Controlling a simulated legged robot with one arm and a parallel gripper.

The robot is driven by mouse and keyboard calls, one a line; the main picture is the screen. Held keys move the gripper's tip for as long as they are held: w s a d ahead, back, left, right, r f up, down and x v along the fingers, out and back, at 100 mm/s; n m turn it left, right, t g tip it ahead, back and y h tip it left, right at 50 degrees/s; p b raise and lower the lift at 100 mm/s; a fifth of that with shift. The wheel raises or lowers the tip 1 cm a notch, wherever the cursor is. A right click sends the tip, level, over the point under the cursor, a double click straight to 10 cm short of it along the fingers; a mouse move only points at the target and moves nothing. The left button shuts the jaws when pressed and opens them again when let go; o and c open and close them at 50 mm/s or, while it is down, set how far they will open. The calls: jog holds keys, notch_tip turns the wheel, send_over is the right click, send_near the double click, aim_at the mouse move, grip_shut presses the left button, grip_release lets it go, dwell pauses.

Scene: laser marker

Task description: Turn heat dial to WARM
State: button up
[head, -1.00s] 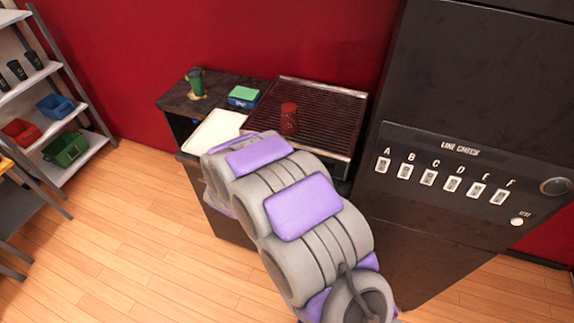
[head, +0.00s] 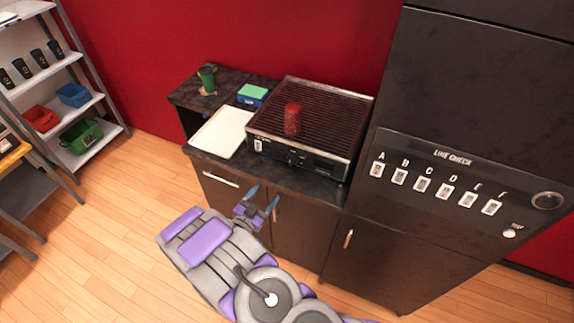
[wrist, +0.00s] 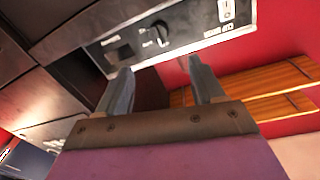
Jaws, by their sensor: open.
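The heat dial (wrist: 159,33) is a small dark knob on the black front panel of the grill (head: 362,101). In the head view the dial (head: 292,158) is tiny and its setting cannot be read. In the wrist view it has a light pointer mark, but the lettering is too small to read. My gripper (head: 263,199) is open and empty, below and in front of the panel, near the cabinet doors. In the wrist view my gripper (wrist: 160,66) has its two fingers apart, with the dial beyond the gap between them and not touched.
A switch (wrist: 226,11) and a dark display window (wrist: 120,52) flank the dial. A red shaker (head: 292,119) stands on the grill. A white tray (head: 222,132) lies left of it. A tall black cabinet (head: 470,80) stands right.

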aim_at(290, 164)
jog(key=x, duration=1.3)
jog(key=shift+w+d+b, duration=0.25)
jog(key=shift+d+b, duration=0.05)
jog(key=shift+d, duration=0.05)
jog(key=shift+w+a+f, duration=0.1)
jog(key=shift+w, duration=0.7)
jog(key=shift+d, duration=0.6)
jog(key=shift+c, duration=1.2)
jog(key=shift+a, duration=0.35)
jog(key=c, duration=0.5)
jog(key=shift+d, duration=0.1)
jog(key=c, duration=0.3)
